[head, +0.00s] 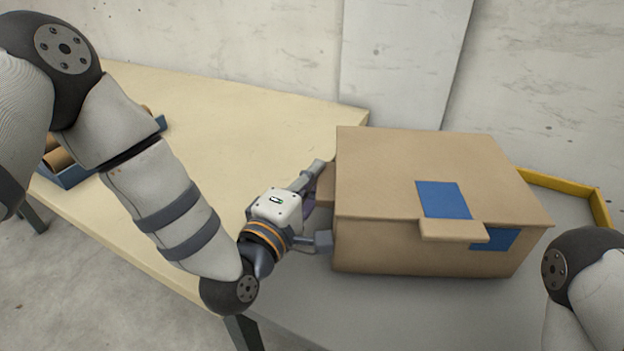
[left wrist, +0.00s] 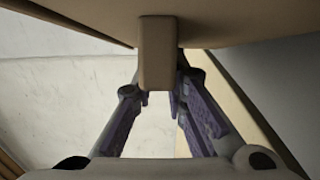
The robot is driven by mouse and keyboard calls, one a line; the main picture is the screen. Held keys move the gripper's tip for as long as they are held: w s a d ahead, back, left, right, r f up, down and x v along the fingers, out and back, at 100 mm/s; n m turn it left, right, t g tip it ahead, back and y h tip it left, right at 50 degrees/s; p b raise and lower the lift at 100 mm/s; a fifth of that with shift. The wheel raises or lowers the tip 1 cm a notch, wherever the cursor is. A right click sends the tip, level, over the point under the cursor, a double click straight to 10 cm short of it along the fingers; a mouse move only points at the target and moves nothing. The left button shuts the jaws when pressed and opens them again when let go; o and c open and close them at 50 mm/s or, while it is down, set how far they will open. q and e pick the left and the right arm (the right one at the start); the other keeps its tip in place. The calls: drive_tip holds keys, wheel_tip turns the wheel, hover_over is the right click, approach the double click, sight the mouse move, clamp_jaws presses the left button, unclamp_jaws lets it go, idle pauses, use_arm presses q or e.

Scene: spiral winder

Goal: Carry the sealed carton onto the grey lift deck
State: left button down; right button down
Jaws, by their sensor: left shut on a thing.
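The sealed carton (head: 395,180) is a brown box with blue tape on its lid and front, and a flap-like tab at the front edge. My left gripper (head: 320,206) is at its left side, shut on a small brown grip block that juts from that side. The left wrist view shows the block (left wrist: 157,55) between the fingers, with the carton (left wrist: 250,28) above. The grey lift deck (head: 290,300) shows beneath and around the carton. I cannot tell whether the carton touches it. My right gripper is out of view; part of my right arm shows at lower right.
A pale yellow table (head: 230,120) adjoins the deck on the left, mostly bare. A blue tray (head: 75,175) with brown rolls stands at its far left, partly behind my left arm. A yellow raised edge (head: 565,186) borders the deck at back right. A concrete wall stands behind.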

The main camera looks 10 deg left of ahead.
use_arm(q)
wheel_tip(320, 180, down, 2)
drive_tip(key=shift+f, duration=0.1)
drive_tip(key=shift+s+d+r, duration=0.25)
drive_tip(key=shift+s+r, duration=0.1)
drive_tip(key=shift+r, duration=0.2)
drive_tip(key=shift+w+f, duration=0.1)
drive_tip(key=shift+f, duration=0.1)
drive_tip(key=c, duration=1.8)
unclamp_jaws()
drive_tip(key=shift+a, duration=0.1)
drive_tip(key=shift+o, duration=1)
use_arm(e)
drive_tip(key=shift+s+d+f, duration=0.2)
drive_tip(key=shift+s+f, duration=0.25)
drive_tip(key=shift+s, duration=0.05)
use_arm(q)
drive_tip(key=shift+r, duration=0.1)
drive_tip(key=v, duration=1.2)
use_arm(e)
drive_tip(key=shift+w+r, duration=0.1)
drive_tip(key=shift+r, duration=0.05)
